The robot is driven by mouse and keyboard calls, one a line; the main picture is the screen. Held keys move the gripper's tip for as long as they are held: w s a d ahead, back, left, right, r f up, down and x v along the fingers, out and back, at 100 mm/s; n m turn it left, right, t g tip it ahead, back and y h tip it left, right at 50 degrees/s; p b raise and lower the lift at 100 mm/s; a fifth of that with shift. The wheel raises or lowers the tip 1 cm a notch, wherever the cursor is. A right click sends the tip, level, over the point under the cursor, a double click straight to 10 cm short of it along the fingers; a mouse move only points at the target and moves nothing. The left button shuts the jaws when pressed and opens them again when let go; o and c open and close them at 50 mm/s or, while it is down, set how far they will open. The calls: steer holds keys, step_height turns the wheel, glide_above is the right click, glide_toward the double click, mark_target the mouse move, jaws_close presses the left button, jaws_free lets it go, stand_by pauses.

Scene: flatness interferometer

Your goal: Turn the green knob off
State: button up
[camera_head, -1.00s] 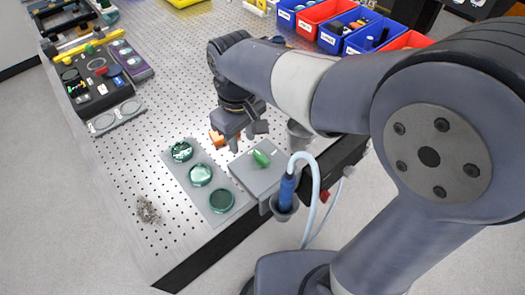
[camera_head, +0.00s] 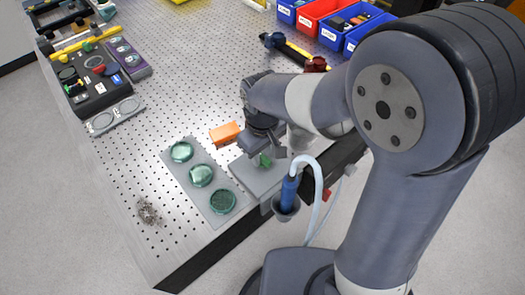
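The green knob (camera_head: 265,161) sits on top of a grey box (camera_head: 258,182) near the front edge of the perforated table. My gripper (camera_head: 264,152) points down right over the knob, and its fingers hide part of it. The finger gap is too small and covered to tell whether the fingers touch or grip the knob. Only the lower front of the knob shows, so its angle is hard to read.
A grey plate (camera_head: 192,191) with three green discs lies left of the box. An orange block (camera_head: 224,133) lies behind it. A blue tool (camera_head: 287,196) with a pale cable stands in a holder at the table edge. Blue and red bins (camera_head: 319,14) stand at the back.

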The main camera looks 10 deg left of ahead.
jaws_close()
steer(key=shift+m, duration=0.3)
steer(key=m, duration=1.2)
steer(key=shift+m+b, duration=0.3)
steer(key=shift+b, duration=0.1)
steer(key=m, duration=0.4)
steer(key=shift+m, duration=0.3)
